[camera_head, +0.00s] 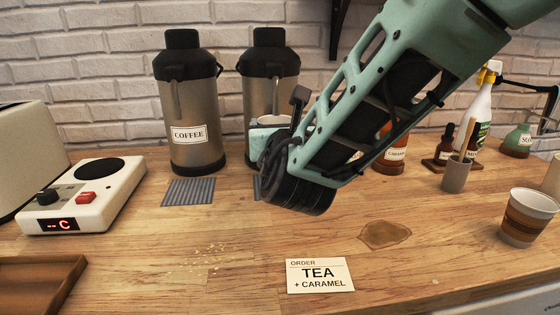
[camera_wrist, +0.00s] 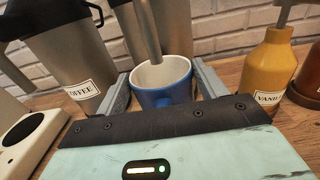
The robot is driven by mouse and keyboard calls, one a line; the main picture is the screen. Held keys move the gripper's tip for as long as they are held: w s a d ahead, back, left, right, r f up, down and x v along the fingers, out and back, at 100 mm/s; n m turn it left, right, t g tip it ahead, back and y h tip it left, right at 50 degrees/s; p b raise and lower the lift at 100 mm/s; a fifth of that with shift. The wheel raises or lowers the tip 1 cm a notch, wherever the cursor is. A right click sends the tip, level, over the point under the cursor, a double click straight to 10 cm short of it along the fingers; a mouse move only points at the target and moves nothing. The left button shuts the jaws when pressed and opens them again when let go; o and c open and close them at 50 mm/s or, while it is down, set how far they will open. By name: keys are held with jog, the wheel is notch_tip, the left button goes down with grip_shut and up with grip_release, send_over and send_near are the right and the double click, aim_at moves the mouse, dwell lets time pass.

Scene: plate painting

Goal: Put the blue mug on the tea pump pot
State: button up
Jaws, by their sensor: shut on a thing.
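The blue mug (camera_wrist: 165,88) is upright between the two grey fingers of my gripper (camera_wrist: 163,84) in the wrist view, its pale inside facing up. In the head view my gripper (camera_head: 266,136) is largely behind my arm, and the mug is mostly hidden. A second pump pot, steel and black (camera_head: 270,66), stands right of the coffee pot, its label hidden by my arm. In the wrist view that pot (camera_wrist: 184,28) is directly behind the mug, and its spout (camera_wrist: 149,30) comes down close to the mug's rim. I cannot tell whether they touch.
The coffee pump pot (camera_head: 186,100) stands left with a grey drip mat (camera_head: 188,191) in front. A hot plate device (camera_head: 85,200) is at left. Syrup bottles and a paper cup (camera_head: 528,217) are at right. An order card (camera_head: 320,275) and a brown spill (camera_head: 385,235) lie in front.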

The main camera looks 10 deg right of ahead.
jog(key=shift+f, duration=2.65)
jog(key=shift+f+b, duration=0.2)
jog(key=shift+b, duration=0.2)
jog(key=o, duration=1.2)
jog(key=shift+c, duration=0.2)
jog(key=shift+r, duration=0.2)
jog(key=s, duration=1.2)
